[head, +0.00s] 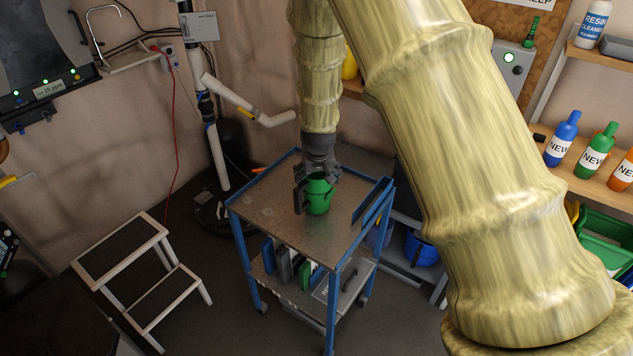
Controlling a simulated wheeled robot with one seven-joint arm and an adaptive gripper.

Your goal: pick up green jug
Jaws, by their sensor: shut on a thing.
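The green jug (319,199) is at the middle of the blue-framed cart's top shelf (275,219). My gripper (317,192) comes down from above, with its dark fingers on either side of the jug. It is shut on the jug, and the fingers and wrist hide part of the jug's top and sides. The jug looks upright. I cannot tell whether its base touches the shelf or is slightly above it.
A step stool (130,260) stands left of the cart. The cart's lower shelf holds folders and a grey case (341,288). Blue (563,138) and green (597,150) bottles stand on a shelf at right. My large arm link blocks the right middle.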

